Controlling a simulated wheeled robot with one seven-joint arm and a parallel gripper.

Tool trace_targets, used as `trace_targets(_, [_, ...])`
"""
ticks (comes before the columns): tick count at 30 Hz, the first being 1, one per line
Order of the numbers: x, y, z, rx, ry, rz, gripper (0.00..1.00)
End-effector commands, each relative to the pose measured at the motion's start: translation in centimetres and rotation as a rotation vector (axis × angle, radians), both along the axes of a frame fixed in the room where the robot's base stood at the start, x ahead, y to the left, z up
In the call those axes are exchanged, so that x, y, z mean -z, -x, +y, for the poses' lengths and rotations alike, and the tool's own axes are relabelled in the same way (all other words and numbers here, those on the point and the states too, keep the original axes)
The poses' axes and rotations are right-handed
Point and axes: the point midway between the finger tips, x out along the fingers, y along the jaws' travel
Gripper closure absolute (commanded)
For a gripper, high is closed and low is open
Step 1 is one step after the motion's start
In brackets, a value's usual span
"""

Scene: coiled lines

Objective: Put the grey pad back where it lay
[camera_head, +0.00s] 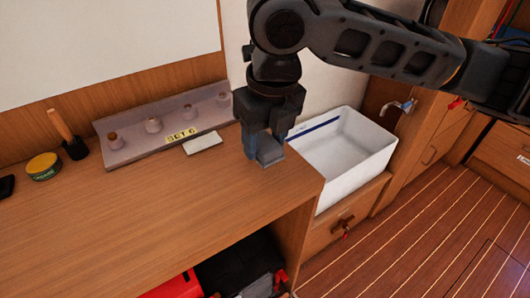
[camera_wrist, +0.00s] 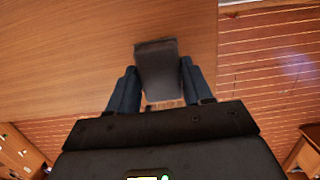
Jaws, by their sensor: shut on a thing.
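The grey pad (camera_head: 270,151) is a small grey block held between the fingers of my gripper (camera_head: 263,146), near the right end of the wooden counter (camera_head: 150,220). In the wrist view the pad (camera_wrist: 158,68) sits between the two blue-grey fingers of my gripper (camera_wrist: 157,88), which touch its sides. Its far end reaches past the fingertips over the wood. I cannot tell whether its underside touches the counter.
A grey rack (camera_head: 130,150) with several pegs and a "SET 6" label stands at the back. A white card (camera_head: 202,143) lies before it. A white basin (camera_head: 350,165) is to the right. A yellow-green tin (camera_head: 43,166) and wooden-handled tool (camera_head: 66,135) stand left. The counter front is clear.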

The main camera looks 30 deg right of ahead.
Motion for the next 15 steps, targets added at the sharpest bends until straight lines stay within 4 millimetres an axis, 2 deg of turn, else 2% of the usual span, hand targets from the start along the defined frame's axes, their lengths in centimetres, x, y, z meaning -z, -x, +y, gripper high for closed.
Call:
trace_targets(9, [3.7,0.1,0.0,0.001,-0.001,0.002,0.78])
trace_targets(15, [3.9,0.0,0.0,0.000,0.000,0.000,0.78])
